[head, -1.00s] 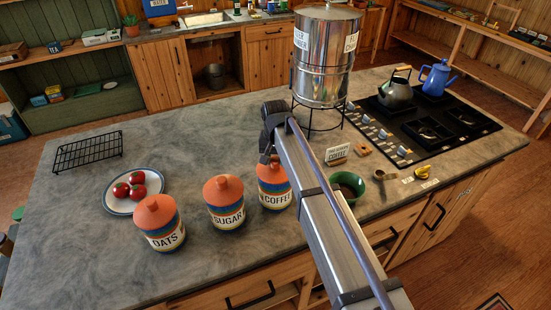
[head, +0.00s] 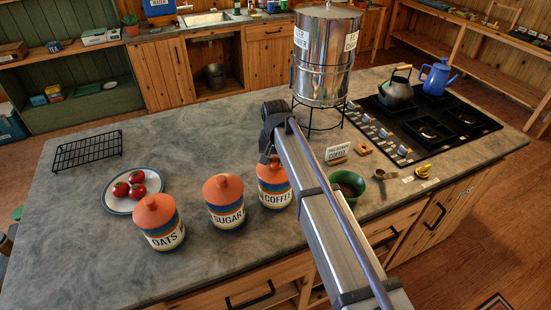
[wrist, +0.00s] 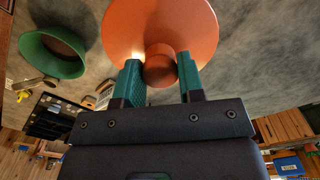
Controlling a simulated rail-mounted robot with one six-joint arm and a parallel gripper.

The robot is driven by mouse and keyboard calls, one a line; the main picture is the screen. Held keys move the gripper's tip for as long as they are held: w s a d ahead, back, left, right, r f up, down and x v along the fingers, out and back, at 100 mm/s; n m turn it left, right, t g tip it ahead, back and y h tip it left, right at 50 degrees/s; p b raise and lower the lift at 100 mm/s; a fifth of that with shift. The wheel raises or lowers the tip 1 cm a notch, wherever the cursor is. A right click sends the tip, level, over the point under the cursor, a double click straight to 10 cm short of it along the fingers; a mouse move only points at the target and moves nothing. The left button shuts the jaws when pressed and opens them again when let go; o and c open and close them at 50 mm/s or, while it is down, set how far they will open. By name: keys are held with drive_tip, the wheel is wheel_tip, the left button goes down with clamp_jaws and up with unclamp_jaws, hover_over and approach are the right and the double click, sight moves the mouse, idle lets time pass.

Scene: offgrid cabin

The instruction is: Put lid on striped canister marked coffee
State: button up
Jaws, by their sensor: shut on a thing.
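The striped canister marked coffee (head: 275,196) stands at the right end of a row of canisters on the counter. An orange lid (head: 272,174) sits at its top, level as far as I can tell. My gripper (head: 268,158) is directly above this lid, partly covering it. In the wrist view, my gripper's teal fingers (wrist: 158,65) are shut on the knob of the orange lid (wrist: 160,25). The lid hides the canister there, so I cannot tell if it is fully seated.
The sugar canister (head: 228,215) and oats canister (head: 163,236) stand to the left, both lidded. A plate (head: 118,206) with tomatoes lies further left. A green bowl (head: 348,184) and a metal dispenser (head: 322,70) on a stand are to the right. The left counter is mostly clear.

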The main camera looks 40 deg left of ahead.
sight(276, 159)
drive_tip(key=o, duration=1.6)
wheel_tip(276, 159, up, 7)
drive_tip(key=p, duration=0.7)
